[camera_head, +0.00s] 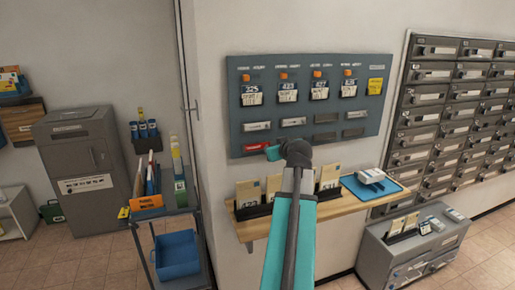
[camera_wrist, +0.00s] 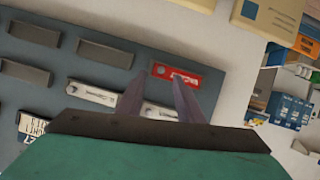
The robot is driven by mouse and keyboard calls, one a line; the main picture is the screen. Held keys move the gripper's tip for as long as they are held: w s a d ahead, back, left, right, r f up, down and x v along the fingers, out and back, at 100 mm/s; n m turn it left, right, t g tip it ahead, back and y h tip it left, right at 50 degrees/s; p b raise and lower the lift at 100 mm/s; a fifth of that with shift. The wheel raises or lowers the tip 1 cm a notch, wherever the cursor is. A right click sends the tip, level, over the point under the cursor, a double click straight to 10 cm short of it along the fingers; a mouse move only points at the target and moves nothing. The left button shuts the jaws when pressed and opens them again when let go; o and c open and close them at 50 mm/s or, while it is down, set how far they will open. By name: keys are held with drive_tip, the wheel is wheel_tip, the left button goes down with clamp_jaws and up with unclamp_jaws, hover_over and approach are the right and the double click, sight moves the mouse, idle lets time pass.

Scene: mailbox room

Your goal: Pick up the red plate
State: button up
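The red plate (camera_head: 254,148) is a small flat label with white lettering, at the lower left of the grey-blue wall panel (camera_head: 306,135). It also shows in the wrist view (camera_wrist: 178,76), just beyond my right fingertip and lying in its panel slot. My gripper (camera_head: 268,152) is in front of the panel's lower left in the head view, close to the red plate and partly overlapping it. In the wrist view my gripper (camera_wrist: 158,82) has its two fingers apart with nothing held between them. A white name plate (camera_wrist: 95,94) lies on the panel behind the fingers.
Several other plates and orange-tagged cards fill the panel. A wooden shelf (camera_head: 262,228) below holds envelopes and a blue tray (camera_head: 353,187). A cart (camera_head: 180,212) stands at left; grey mailboxes (camera_head: 440,125) and a grey box (camera_head: 405,262) stand at right.

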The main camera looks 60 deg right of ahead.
sight(258, 148)
drive_tip(key=p+x, duration=0.3)
drive_tip(key=x, duration=0.2)
drive_tip(key=shift+w, duration=0.2)
idle(0.3)
idle(0.4)
clamp_jaws()
